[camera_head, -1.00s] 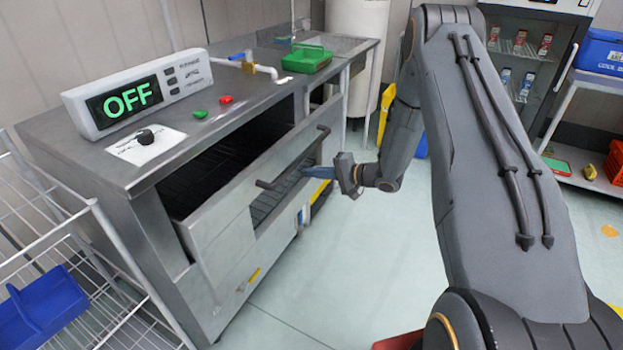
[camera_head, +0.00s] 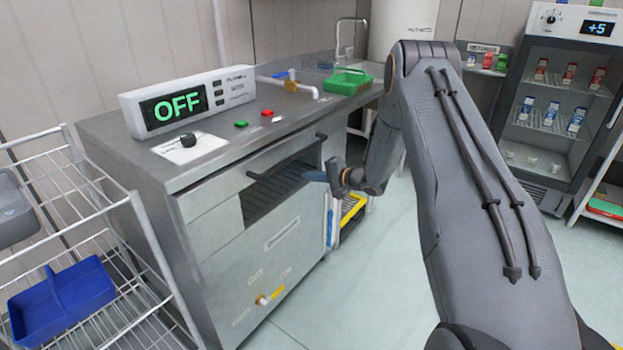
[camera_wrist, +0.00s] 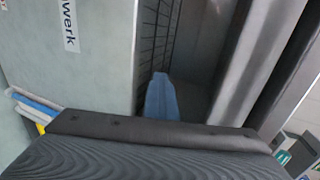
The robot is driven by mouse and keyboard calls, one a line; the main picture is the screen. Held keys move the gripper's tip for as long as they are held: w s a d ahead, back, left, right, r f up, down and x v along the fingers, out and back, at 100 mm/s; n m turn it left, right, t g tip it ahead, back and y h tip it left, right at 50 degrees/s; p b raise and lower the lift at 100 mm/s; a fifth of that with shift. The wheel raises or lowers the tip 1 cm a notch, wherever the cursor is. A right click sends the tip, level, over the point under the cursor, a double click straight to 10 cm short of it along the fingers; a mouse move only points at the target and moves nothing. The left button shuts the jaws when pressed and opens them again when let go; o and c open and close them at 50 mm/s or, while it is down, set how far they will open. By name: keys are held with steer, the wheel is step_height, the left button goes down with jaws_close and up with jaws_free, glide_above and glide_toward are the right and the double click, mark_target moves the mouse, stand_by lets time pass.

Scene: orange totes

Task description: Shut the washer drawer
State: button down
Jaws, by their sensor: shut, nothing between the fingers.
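The washer (camera_head: 150,215) is a grey steel bench unit with a display reading OFF. Below the handle, a dark opening (camera_head: 270,192) shows a rack inside. My gripper (camera_head: 314,176) is shut and empty, its blue fingertips at the right end of that opening. In the wrist view the blue fingertips (camera_wrist: 162,98) point toward the dark rack, beside a grey panel; contact is unclear.
A white wire rack (camera_head: 115,235) with a blue tray (camera_head: 62,300) stands at the left. A green tray (camera_head: 347,82) sits on the worktop. A glass-door fridge (camera_head: 550,100) stands at the back right. The floor right of the washer is partly clear.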

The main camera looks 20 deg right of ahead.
steer(key=shift+w+a+r, duration=0.15)
steer(key=shift+a, duration=0.05)
steer(key=d+f+v, duration=0.1)
steer(key=v, duration=1.3)
steer(key=s+a+r+n+g+h+p, duration=0.1)
steer(key=s+r+n+g+h+p, duration=0.25)
steer(key=s+r+h, duration=0.4)
steer(key=s+a+r+n+g, duration=0.2)
steer(key=s+a, duration=0.1)
steer(key=s, duration=0.7)
steer(key=s+a+r+n+g+h, duration=0.1)
steer(key=s+a+n+g, duration=0.1)
steer(key=s, duration=0.9)
steer(key=s+a+r+n+g, duration=0.2)
steer(key=s+a+g, duration=0.2)
steer(key=s, duration=0.7)
steer(key=shift+a+r+n+p, duration=0.3)
steer(key=shift+a+n+p, duration=0.1)
steer(key=shift+a, duration=0.8)
steer(key=shift+h, duration=0.25)
